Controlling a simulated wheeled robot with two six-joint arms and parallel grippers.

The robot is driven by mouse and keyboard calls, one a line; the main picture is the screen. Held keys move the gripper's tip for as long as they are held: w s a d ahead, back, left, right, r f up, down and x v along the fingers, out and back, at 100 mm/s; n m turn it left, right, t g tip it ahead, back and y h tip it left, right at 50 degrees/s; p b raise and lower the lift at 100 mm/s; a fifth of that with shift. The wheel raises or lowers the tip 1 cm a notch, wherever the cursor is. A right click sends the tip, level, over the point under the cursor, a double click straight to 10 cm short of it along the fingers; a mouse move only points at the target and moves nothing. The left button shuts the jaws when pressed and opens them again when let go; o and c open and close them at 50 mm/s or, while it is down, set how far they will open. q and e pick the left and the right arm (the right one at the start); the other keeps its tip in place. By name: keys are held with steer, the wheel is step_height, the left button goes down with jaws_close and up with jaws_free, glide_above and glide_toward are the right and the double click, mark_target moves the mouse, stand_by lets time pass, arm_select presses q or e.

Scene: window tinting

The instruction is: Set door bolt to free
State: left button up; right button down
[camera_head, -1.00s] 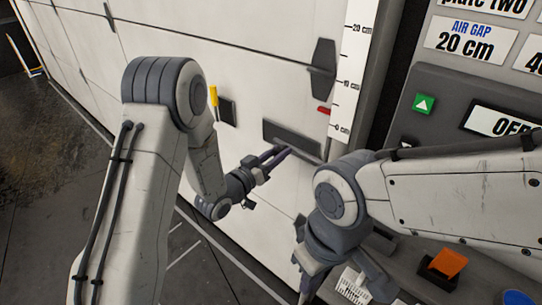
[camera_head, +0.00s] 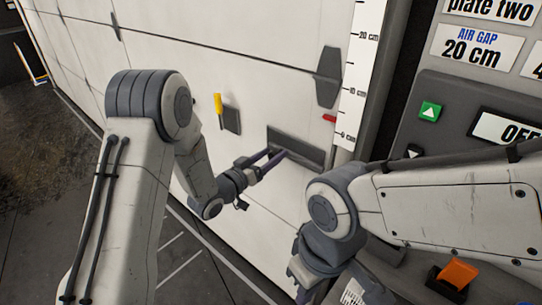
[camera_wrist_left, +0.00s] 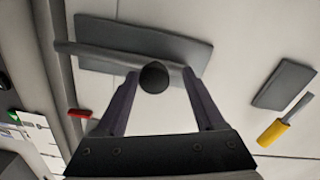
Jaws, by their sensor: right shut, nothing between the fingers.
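The door bolt shows in the left wrist view as a grey bar (camera_wrist_left: 95,53) across a dark grey plate (camera_wrist_left: 150,37) on the white door, with a round black knob (camera_wrist_left: 153,77). In the head view its plate (camera_head: 308,150) is low on the door, partly behind my fingers. My left gripper (camera_head: 281,153) is at the plate. In the left wrist view its two fingers (camera_wrist_left: 160,80) are apart, with the knob in the gap between them; contact is not clear. My right gripper (camera_head: 305,290) is low in the head view, shut and empty, away from the door bolt.
A yellow handle (camera_head: 218,103) with a dark plate (camera_head: 231,119) is on the door to the left. A red tab (camera_head: 329,118) and a ruler strip (camera_head: 361,60) are to the right. A control panel (camera_head: 450,95) with a green button (camera_head: 430,111) and an orange block (camera_head: 458,273) are further right.

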arm_select(q)
steer(key=b+v, duration=0.2)
steer(key=v, duration=0.8)
steer(key=shift+s+a, duration=0.2)
steer(key=shift+a, duration=0.05)
steer(key=shift+d, duration=0.15)
